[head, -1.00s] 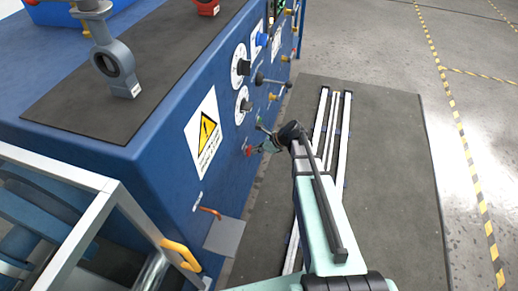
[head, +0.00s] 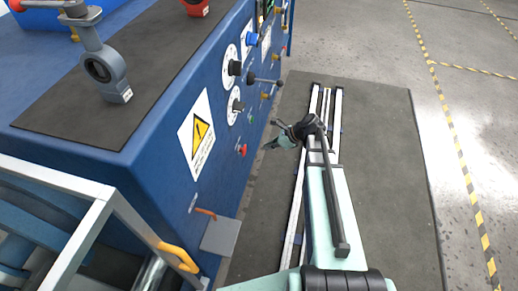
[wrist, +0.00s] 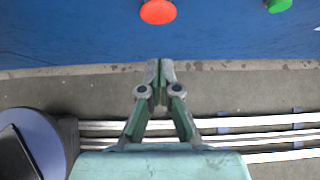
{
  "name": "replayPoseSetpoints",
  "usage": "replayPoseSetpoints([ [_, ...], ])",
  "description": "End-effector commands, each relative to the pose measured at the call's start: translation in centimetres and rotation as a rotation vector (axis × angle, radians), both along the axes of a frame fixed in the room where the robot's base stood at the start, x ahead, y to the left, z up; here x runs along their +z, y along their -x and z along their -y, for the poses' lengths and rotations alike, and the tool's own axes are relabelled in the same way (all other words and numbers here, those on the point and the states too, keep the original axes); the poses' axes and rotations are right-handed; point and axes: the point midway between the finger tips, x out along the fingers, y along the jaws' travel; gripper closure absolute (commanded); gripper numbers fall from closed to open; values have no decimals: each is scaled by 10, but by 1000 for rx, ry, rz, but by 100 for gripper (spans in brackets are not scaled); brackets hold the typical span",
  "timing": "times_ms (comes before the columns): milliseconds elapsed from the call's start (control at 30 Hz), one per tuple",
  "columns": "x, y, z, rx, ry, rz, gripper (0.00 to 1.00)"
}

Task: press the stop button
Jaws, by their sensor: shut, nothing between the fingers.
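The red stop button (head: 242,150) sits low on the blue panel in the head view. It also shows as a red disc at the top of the wrist view (wrist: 158,11). My gripper (head: 268,146) is to the right of the button in the head view, with a gap between them. In the wrist view my gripper (wrist: 159,64) is shut and empty, its fingertips together just below the red button and apart from it.
A green button (wrist: 278,5) is right of the red one in the wrist view. Dials (head: 234,68) and a black-knobbed lever (head: 265,81) stick out of the panel. White rails (head: 313,110) run along the floor mat (head: 385,150). A grey railing (head: 115,200) stands at left.

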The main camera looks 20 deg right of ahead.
Motion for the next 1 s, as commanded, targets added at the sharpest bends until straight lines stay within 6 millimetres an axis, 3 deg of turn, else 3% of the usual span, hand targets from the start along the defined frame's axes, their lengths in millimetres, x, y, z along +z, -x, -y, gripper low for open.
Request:
replayPoseSetpoints([
  [300,23,11,20,-1,0,1,100],
  [833,24,12,21,4,3,3,100],
  [1000,22,12,23,95,58,78,100],
])
